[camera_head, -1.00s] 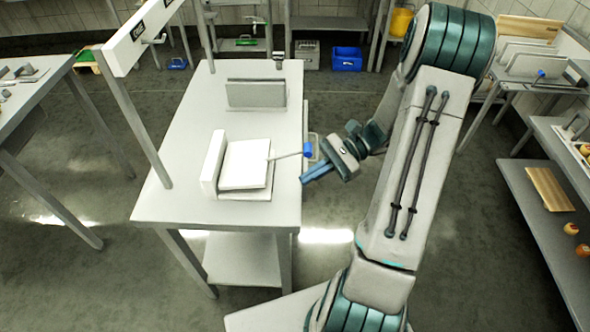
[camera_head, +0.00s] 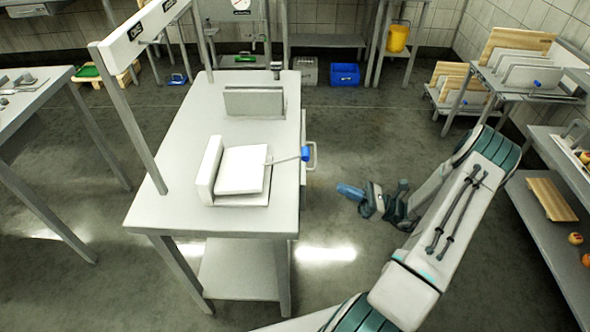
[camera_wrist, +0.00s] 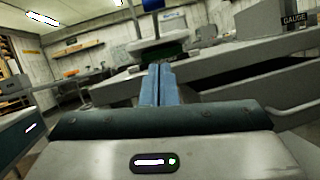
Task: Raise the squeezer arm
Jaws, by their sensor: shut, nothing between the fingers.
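The squeezer (camera_head: 207,176) stands on the grey table (camera_head: 155,210), with a pale upright wall at its left and a pale slab (camera_head: 241,170) lying tilted on its base. Its thin grey arm (camera_head: 285,159) runs right from the slab to a blue handle (camera_head: 305,153) at the table's right edge, sloping only slightly. My gripper (camera_head: 341,188) is off the table's right side, below and right of the handle and apart from it. Its blue fingers are shut and empty; they also show together in the wrist view (camera_wrist: 155,72).
A grey upright plate (camera_head: 254,101) stands farther back on the table. A pale post (camera_head: 130,115) with a sign beam rises at the table's left. A rack (camera_head: 550,215) with boards stands at the right.

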